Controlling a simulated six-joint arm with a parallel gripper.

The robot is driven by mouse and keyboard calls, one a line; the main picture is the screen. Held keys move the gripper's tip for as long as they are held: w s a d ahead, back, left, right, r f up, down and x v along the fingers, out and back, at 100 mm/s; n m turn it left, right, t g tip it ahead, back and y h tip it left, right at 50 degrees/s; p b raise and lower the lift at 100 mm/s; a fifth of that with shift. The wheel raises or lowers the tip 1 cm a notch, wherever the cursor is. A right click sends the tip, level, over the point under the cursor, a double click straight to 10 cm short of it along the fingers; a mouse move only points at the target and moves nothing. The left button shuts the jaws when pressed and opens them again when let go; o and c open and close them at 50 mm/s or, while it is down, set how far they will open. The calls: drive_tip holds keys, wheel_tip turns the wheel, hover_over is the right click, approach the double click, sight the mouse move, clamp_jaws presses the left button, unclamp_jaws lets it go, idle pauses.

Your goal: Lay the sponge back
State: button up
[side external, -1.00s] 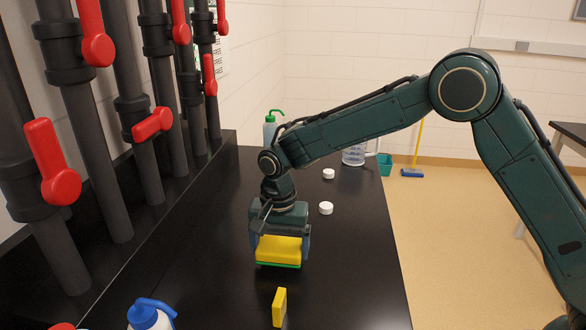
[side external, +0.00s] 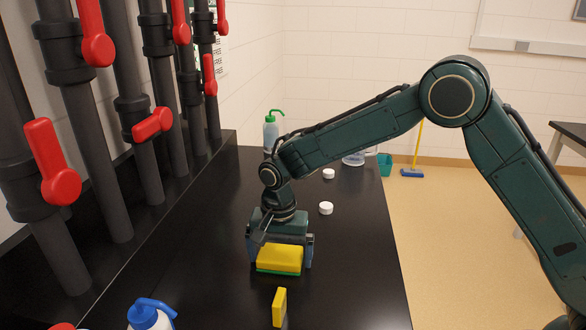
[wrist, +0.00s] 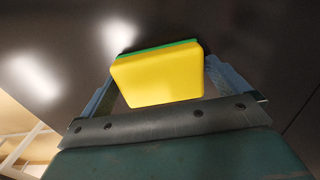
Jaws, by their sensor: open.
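The sponge (side external: 280,259) is a yellow block with a green underside. It appears to lie flat on the black bench top, green side down. My gripper (side external: 281,262) is open and points down, with one finger on each side of the sponge. In the wrist view the sponge (wrist: 160,77) sits between the two blue-grey fingers (wrist: 160,82). A gap shows beside the left finger; contact at the right finger is hard to tell.
A small yellow block (side external: 280,307) stands in front of the sponge. A blue-capped bottle (side external: 149,314) is at the front left. White caps (side external: 326,208) and a green-topped bottle (side external: 271,131) are farther back. Pipes with red-handled taps (side external: 153,124) line the left. The bench's right side is clear.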

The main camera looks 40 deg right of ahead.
sight(280, 252)
drive_tip(key=shift+r, duration=0.15)
wheel_tip(280, 252, up, 12)
idle(0.6)
idle(0.5)
drive_tip(key=s+d+r+n+t, duration=0.3)
drive_tip(key=s+d+r+n, duration=0.1)
drive_tip(key=s+d+r, duration=0.9)
drive_tip(key=s+d+f+n+t, duration=0.1)
drive_tip(key=s+d+f+n, duration=0.1)
drive_tip(key=s, duration=0.7)
drive_tip(key=s+d+f+n+t, duration=0.1)
drive_tip(key=s+d+f+n, duration=0.1)
drive_tip(key=s, duration=0.7)
drive_tip(key=shift+d+n+t, duration=0.3)
drive_tip(key=shift+d+n, duration=0.2)
drive_tip(key=shift+d, duration=0.15)
